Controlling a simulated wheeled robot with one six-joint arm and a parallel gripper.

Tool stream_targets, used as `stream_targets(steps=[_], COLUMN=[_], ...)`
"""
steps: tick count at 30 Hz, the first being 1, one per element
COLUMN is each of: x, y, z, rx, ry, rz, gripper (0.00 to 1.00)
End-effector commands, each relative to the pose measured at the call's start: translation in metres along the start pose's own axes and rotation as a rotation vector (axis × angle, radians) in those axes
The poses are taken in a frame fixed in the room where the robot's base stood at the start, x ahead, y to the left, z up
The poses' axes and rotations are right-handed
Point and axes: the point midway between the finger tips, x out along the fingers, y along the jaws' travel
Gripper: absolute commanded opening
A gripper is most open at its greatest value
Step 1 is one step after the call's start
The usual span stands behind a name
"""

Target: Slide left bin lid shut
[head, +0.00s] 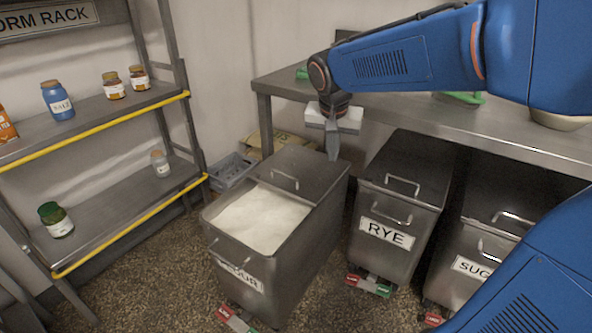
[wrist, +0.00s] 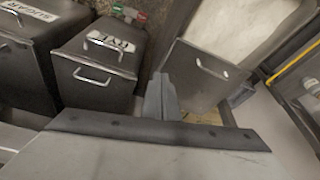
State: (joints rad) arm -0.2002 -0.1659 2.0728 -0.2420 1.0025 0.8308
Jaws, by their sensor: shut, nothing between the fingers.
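The left bin (head: 305,252) is a grey metal bin with a partly hidden label ending in "OUR", filled with white powder. Its flat metal lid (head: 308,160) covers the back part, leaving the front open. A wire handle (head: 285,178) stands on the lid near its front edge. My gripper (head: 333,157) is shut and empty, pointing down by the lid's back right corner; I cannot tell whether it touches. In the wrist view my gripper (wrist: 161,97) is beside the lid (wrist: 190,82), with the lid handle (wrist: 212,68) and the white powder (wrist: 240,28) beyond.
The RYE bin (head: 395,208) and the sugar bin (head: 480,250) stand to the right, both lidded. A metal worktable (head: 420,118) extends over the bins' back. A blue-grey crate (head: 230,170) sits behind the left bin. A shelf rack (head: 110,110) with jars stands at the left.

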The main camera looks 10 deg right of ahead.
Motion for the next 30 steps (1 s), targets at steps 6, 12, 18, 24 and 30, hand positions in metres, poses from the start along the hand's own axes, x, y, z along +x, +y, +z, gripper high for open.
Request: stream_targets(steps=[6,12,18,24,30], x=[0.028,0.054,0.070,0.080,0.108], y=[-0.057,-0.103,-0.128,-0.131,-0.128], z=[-0.036,-0.060,-0.070,-0.072,-0.072], rx=[0.102,0.190,0.239,0.250,0.249], ry=[0.006,0.022,0.033,0.036,0.035], rz=[0.045,0.076,0.091,0.095,0.096], gripper=[0.00,0.00,0.00,0.00,0.00])
